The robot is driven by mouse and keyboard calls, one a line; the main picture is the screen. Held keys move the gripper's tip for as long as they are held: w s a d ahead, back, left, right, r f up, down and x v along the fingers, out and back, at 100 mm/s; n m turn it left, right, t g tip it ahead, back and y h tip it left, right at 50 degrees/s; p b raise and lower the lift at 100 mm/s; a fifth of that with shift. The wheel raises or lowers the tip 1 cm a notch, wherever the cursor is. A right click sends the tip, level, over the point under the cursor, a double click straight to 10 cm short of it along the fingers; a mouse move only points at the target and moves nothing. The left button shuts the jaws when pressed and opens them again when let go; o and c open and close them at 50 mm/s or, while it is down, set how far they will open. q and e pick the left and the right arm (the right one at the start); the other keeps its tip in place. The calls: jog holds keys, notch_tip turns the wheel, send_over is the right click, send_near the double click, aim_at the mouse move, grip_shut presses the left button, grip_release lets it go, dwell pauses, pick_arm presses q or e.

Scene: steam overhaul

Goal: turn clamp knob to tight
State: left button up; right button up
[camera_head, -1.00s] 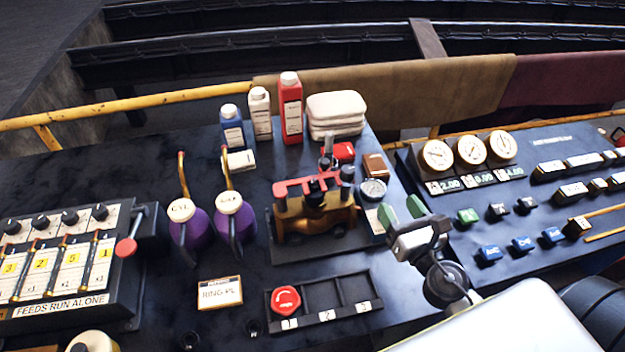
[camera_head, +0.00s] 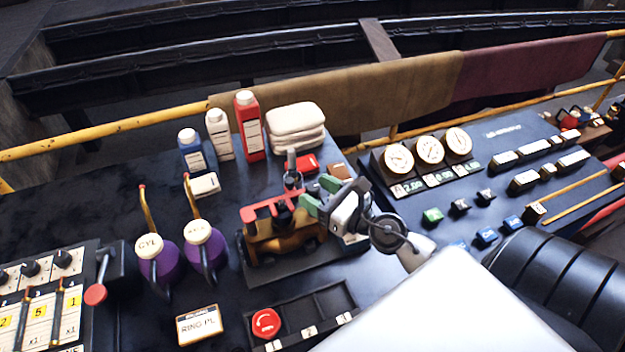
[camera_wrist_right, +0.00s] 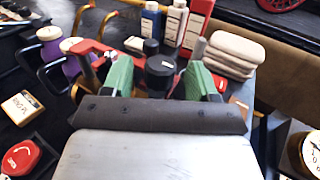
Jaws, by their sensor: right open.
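A small brown engine model (camera_head: 285,245) with a red clamp-like bar (camera_head: 272,205) across its top stands on the dark bench. My right gripper (camera_head: 318,194) is at the model's right end with its green fingers apart. In the right wrist view, a black round knob (camera_wrist_right: 160,70) shows between the open green fingers (camera_wrist_right: 158,78); it looks like the clamp knob. I cannot tell whether the fingers touch it. My left gripper is not in view.
Two purple oil cans (camera_head: 204,248) stand left of the model. Blue, white and red bottles (camera_head: 250,130) and a stack of white cloths (camera_head: 296,130) are behind. A tray (camera_head: 330,303) with a red knob (camera_head: 266,323) lies in front. A gauge panel (camera_head: 375,182) is at the right.

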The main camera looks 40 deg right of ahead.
jog(key=shift+x, duration=0.85)
jog(key=c, duration=0.9)
jog(key=shift+r+h+p, duration=0.1)
jog(key=shift+h+p, duration=0.2)
jog(key=shift+p, duration=0.4)
jog(key=m+h+p, duration=0.1)
jog(key=h+p, duration=0.1)
jog(key=m+h+p, duration=0.2)
jog(key=h+p, duration=0.1)
jog(key=shift+r+m+t, duration=0.2)
jog(key=shift+m+t, duration=0.1)
jog(key=shift+t, duration=0.1)
jog(key=m+h+p, duration=0.1)
jog(key=m+h, duration=0.1)
jog(key=h, duration=0.1)
jog(key=shift+f+m+h+p, duration=0.2)
jog(key=shift+m+h+p, duration=0.1)
jog(key=shift+p, duration=0.05)
jog(key=shift+f+m+g+h, duration=0.1)
jog(key=shift+m+g+h, duration=0.55)
jog(key=shift+h, duration=0.45)
jog(key=shift+m+g+h, duration=0.45)
jog(key=shift+m+h, duration=0.4)
jog(key=shift+h, duration=0.55)
